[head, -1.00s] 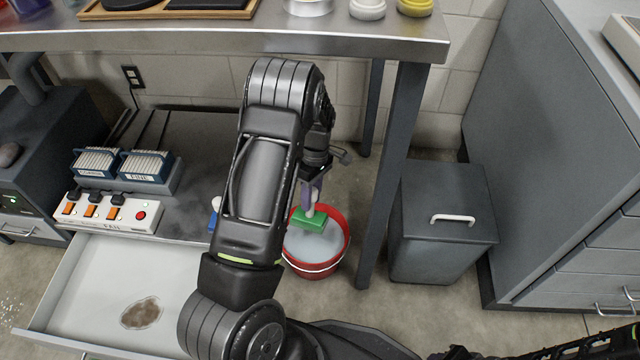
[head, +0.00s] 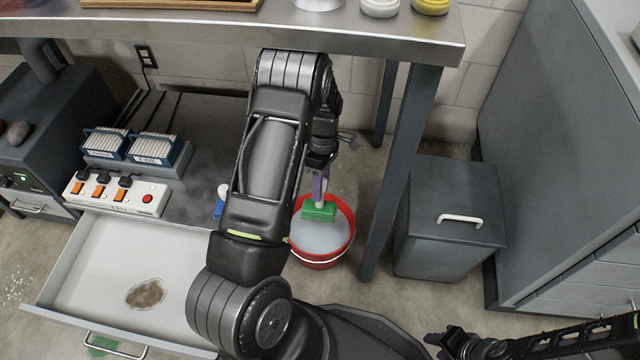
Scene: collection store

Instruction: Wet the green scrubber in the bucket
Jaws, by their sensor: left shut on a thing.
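The green scrubber (head: 319,211) hangs block-down from its handle over the red bucket (head: 322,257). The bucket stands on the floor and holds pale, cloudy water (head: 325,236). The scrubber's block appears within the bucket's rim in the picture; I cannot tell whether it touches the water. My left gripper (head: 319,180) is shut on the scrubber's handle, above the bucket. My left arm hides part of the gripper and the bucket's left side. My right gripper (head: 458,345) is low at the right, away from the bucket; its fingers are too unclear to judge.
A steel table (head: 240,32) overhangs behind, its leg (head: 400,170) just right of the bucket. A grey lidded bin (head: 450,220) stands further right. An open drawer (head: 100,262) with a brown stain and a power strip (head: 115,195) are at the left.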

